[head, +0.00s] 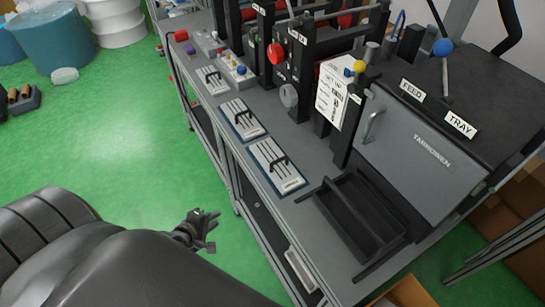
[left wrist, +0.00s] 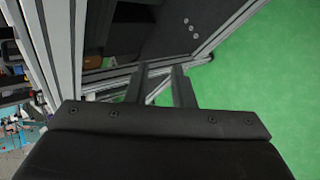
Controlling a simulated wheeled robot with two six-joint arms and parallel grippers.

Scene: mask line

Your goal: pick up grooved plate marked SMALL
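My left gripper (head: 208,231) is beside the bench's front edge, over the green floor, apart from the plates. In the left wrist view its two fingers (left wrist: 161,72) stand apart with nothing between them. My right gripper is out of view.
A black open tray (head: 357,220) sits at the bench's near end, beside a grey machine (head: 420,150) labelled FEED TRAY. Rollers and knobs (head: 289,95) stand behind the plates. A pale item (head: 301,270) lies on a lower shelf. Green floor (head: 125,135) is clear left of the bench.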

